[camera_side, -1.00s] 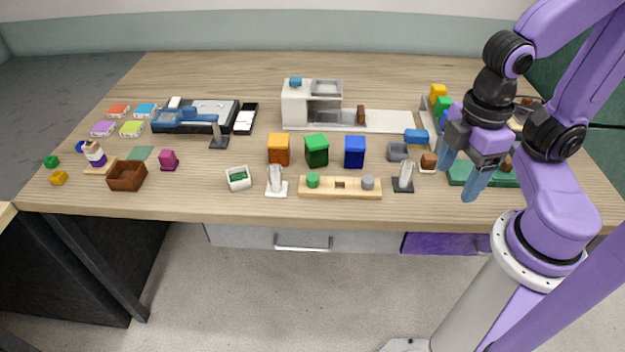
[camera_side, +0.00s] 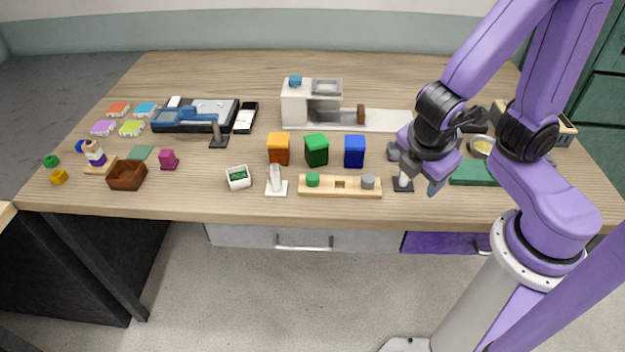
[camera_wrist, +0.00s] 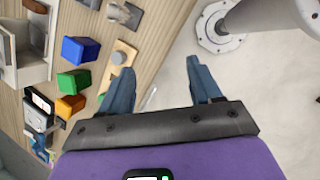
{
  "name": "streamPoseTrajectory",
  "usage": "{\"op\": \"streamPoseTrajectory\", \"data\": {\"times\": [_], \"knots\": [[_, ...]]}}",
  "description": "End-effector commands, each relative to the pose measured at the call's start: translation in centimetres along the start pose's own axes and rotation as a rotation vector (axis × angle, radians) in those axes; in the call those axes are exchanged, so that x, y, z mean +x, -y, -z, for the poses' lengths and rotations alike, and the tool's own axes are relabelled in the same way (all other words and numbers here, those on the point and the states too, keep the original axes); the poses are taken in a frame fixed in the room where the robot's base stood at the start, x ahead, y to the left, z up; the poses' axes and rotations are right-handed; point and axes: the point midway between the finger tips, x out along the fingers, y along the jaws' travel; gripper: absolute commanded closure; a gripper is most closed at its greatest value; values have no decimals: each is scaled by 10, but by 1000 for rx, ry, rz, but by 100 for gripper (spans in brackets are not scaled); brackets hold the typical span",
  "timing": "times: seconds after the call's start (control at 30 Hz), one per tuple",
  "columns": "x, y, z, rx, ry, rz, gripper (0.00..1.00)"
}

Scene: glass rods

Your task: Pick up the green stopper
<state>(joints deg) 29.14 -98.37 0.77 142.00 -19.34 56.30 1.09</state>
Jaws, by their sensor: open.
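The green stopper (camera_side: 313,179) sits upright at the left end of a wooden rack (camera_side: 340,187) near the table's front edge. A grey stopper (camera_side: 368,182) sits at the rack's right end. My gripper (camera_side: 435,187) is right of the rack and raised, apart from both stoppers. In the wrist view, the open, empty fingers (camera_wrist: 158,68) have floor and the table edge between them. The left finger is beside the rack (camera_wrist: 129,49) and its grey stopper (camera_wrist: 118,57).
Orange (camera_side: 279,149), green (camera_side: 316,150) and blue (camera_side: 354,152) bins stand behind the rack. A glass rod on a white base (camera_side: 276,189) stands at its left. A dark-based stand (camera_side: 403,184) is at its right, partly behind my gripper. Clear wood lies left of the orange bin.

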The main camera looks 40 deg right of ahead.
Motion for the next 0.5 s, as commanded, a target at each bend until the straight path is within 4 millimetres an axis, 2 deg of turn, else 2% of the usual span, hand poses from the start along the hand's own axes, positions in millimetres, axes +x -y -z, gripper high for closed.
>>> {"op": "streamPoseTrajectory", "data": {"times": [0.1, 0.3, 0.5], "knots": [[11, -17, 19, -148, 130, -107, 36], [19, -40, 57, -400, 316, -294, 36], [23, -52, 104, -668, 473, -478, 36]]}}
